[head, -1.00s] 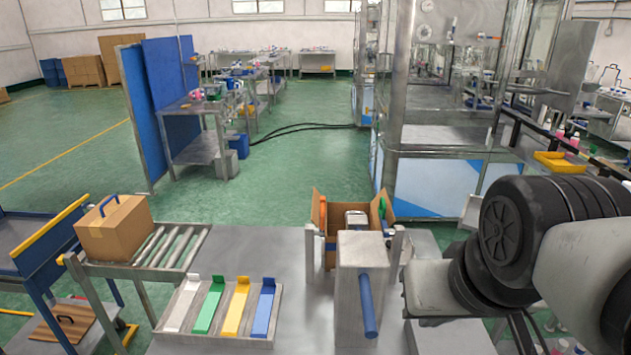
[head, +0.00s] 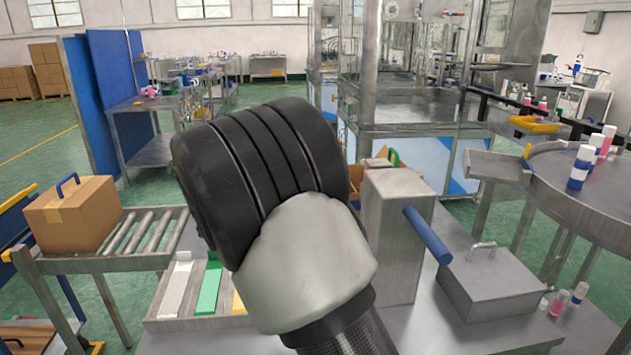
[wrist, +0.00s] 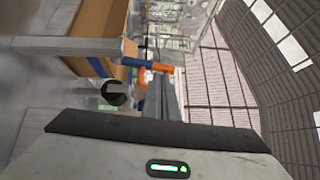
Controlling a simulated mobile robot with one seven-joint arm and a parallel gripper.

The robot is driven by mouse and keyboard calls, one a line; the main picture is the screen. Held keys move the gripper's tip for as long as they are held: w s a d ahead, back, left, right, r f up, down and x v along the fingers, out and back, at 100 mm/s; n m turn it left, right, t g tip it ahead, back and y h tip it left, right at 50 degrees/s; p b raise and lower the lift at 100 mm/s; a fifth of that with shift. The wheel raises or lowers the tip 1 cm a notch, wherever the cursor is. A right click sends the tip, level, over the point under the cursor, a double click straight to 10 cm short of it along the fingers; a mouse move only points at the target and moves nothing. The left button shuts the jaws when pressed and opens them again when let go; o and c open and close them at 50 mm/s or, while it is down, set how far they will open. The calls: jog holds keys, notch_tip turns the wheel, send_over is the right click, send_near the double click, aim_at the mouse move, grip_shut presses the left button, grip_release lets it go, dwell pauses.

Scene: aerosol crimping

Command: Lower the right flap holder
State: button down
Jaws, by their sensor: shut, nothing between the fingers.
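In the head view, the open cardboard box (head: 356,172) is mostly hidden behind my arm and a metal block. A green piece (head: 393,157) shows upright at its right edge. The right flap holder cannot be made out surely in the head view. In the wrist view, the box (wrist: 100,22) is at upper left. A grey bar (wrist: 70,46) and a blue and orange bar (wrist: 152,66) show beside it; I cannot tell which holder they belong to. My gripper (wrist: 164,76) is shut and empty, its tips close to the orange end; contact is unclear. It is hidden in the head view.
The metal block (head: 392,225) with a blue handle (head: 428,236) stands right of my arm. A lidded metal box (head: 490,280) and a round table (head: 585,205) with bottles are further right. A roller conveyor (head: 140,235) with a closed carton (head: 75,215) is left.

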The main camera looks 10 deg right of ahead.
jog(key=w+d+m+h+b, duration=0.1)
jog(key=w+d, duration=0.4)
jog(key=d, duration=0.2)
jog(key=shift+w+f+m+h, duration=0.25)
jog(key=shift+w+m+h, duration=0.05)
jog(key=shift+h, duration=0.1)
jog(key=shift+r, duration=0.1)
